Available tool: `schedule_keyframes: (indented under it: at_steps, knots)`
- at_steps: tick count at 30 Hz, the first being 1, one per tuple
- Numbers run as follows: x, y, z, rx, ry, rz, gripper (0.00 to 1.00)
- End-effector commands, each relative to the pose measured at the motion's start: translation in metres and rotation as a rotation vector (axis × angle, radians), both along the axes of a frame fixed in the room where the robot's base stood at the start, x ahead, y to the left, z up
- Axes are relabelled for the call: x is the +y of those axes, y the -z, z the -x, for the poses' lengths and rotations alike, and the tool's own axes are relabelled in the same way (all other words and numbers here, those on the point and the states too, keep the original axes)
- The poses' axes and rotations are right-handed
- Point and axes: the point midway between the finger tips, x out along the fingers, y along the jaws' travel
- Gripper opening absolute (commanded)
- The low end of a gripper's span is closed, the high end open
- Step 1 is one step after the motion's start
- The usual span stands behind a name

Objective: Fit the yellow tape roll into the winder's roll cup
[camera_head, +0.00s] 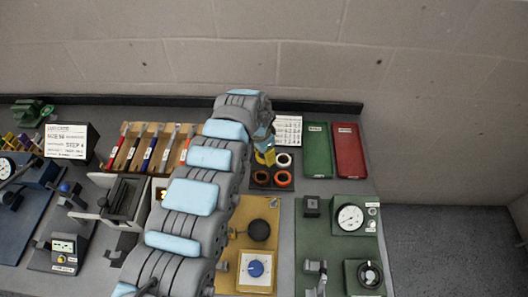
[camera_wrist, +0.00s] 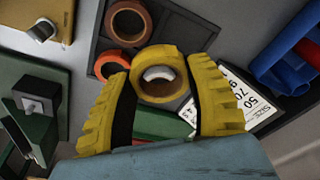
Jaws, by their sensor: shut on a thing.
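The yellow tape roll (camera_wrist: 160,58) is between the two yellow ribbed fingers of my gripper (camera_wrist: 166,88) in the wrist view. The fingers are shut on its sides. A white roll in the tray below shows through its hole. In the head view my gripper (camera_head: 264,157) is over the back of the roll tray, and the roll cannot be told apart from the yellow fingers. I cannot tell for certain which fixture is the winder, and no roll cup can be made out.
The dark roll tray (camera_head: 261,186) holds brown (camera_head: 262,177), orange (camera_head: 283,178) and white (camera_head: 283,160) rolls. Green (camera_head: 317,150) and red (camera_head: 348,150) trays lie to the right. A tan board (camera_head: 243,219) with a black disc (camera_head: 258,230) and a green panel (camera_head: 337,245) stand in front.

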Motion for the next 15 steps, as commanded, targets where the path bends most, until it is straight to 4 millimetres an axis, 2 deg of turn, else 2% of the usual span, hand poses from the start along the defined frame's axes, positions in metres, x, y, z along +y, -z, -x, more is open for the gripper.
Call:
schedule_keyframes:
  at_steps: [9, 15]
  knots:
    - [-0.003, -0.021, 0.017, 0.002, 0.003, 0.0, 0.16]
    - [-0.005, -0.027, 0.023, 0.001, 0.008, 0.001, 0.16]
